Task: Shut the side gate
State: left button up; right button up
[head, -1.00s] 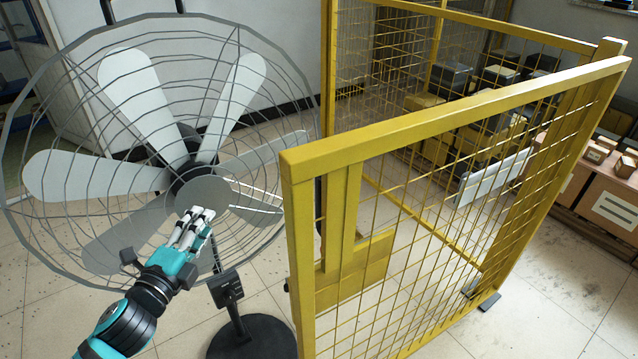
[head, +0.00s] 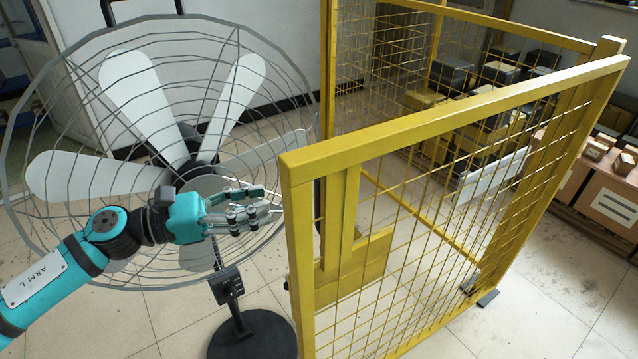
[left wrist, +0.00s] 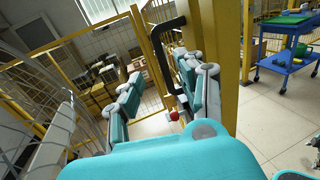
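The side gate (head: 440,124) is a yellow-framed mesh panel, standing open at an angle to the rest of the yellow cage. My left gripper (head: 264,204) is just left of the gate's free edge post, its fingers pointing toward it, with the fan behind. In the left wrist view the gripper (left wrist: 158,82) has its fingers spread apart. A black handle (left wrist: 157,62) on the yellow post shows beyond and between the fingers; I cannot tell whether they touch it. The handle is hidden in the head view.
A large grey caged fan (head: 95,175) on a round black base (head: 255,335) stands close beside my left arm.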

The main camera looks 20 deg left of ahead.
pick_arm(q)
jog(key=p+x, duration=0.5)
jog(key=x, duration=0.6)
jog(key=shift+r, duration=0.2)
jog(key=shift+w+d+f, duration=0.15)
jog(key=shift+w+d, duration=0.05)
jog(key=shift+c, duration=0.2)
grip_shut()
jog(key=shift+w+d+f, duration=0.1)
jog(key=shift+d, duration=0.05)
